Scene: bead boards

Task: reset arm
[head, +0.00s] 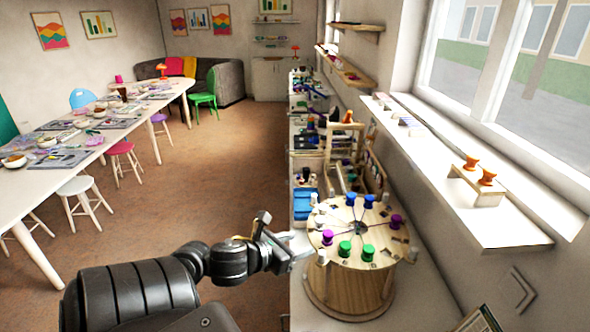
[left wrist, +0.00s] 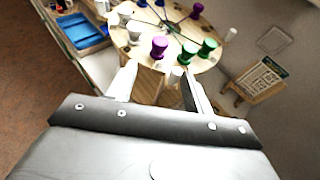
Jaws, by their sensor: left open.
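My left gripper (head: 290,246) comes in from the left in the head view and hangs beside the round wooden spool table (head: 345,285). Its jaws are open and empty, and they also show in the left wrist view (left wrist: 158,82), spread in front of the spool table's near edge. Thread spools in blue (head: 351,199), green (head: 345,248), purple (head: 396,220) and white (head: 322,257) stand around the table's top. A purple spool (left wrist: 159,46) shows just beyond the open jaws in the left wrist view. My right gripper is not in view.
A long counter with racks and a blue tray (head: 304,203) runs away behind the spool table. A window sill (head: 470,215) with two orange spools (head: 487,177) is at the right. A long craft table (head: 30,182) with stools stands at the left. The brown floor between is clear.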

